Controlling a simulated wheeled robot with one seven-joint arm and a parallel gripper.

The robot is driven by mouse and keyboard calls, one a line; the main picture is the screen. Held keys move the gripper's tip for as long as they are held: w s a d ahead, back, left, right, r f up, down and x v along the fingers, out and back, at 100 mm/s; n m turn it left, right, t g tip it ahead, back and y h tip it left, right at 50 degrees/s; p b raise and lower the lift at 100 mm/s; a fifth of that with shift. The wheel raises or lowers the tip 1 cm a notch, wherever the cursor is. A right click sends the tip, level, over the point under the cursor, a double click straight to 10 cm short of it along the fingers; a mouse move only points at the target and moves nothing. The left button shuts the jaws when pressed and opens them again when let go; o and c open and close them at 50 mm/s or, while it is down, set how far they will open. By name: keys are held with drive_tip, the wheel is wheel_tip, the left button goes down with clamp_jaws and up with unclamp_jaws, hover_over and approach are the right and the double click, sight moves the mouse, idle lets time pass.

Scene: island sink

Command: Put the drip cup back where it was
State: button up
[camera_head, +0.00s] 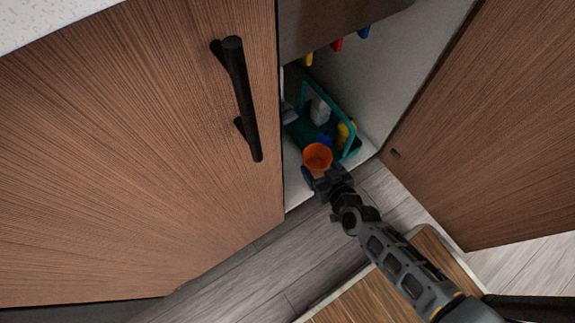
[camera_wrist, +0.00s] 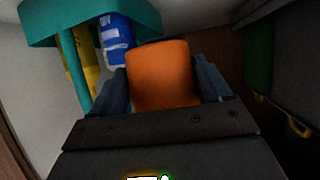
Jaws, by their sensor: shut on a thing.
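The drip cup is an orange cup (camera_head: 318,155), held at the opening of the cabinet under the counter. My gripper (camera_head: 316,176) is shut on it, and its open top shows in the head view. In the wrist view the orange cup (camera_wrist: 163,75) fills the space between the two fingers of my gripper (camera_wrist: 165,88). Whether the cup touches the cabinet floor (camera_head: 296,182) cannot be told.
A teal caddy (camera_head: 333,91) with bottles stands in the cabinet just behind the cup. A blue bottle (camera_wrist: 114,40) and a yellow one (camera_wrist: 84,62) show beside the cup. A brown door (camera_head: 490,130) is open at right; a brown panel with a black handle (camera_head: 243,100) is at left.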

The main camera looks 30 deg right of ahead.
drive_tip(key=b, duration=0.3)
hover_over(285, 175)
wheel_tip(285, 175, down, 6)
drive_tip(key=shift+f, duration=0.25)
wheel_tip(285, 175, down, 4)
drive_tip(key=b, duration=0.3)
drive_tip(key=shift+a+b, duration=0.1)
drive_tip(key=shift+b, duration=0.2)
drive_tip(key=shift+f, duration=0.1)
drive_tip(key=o, duration=0.9)
drive_tip(key=shift+c, duration=0.2)
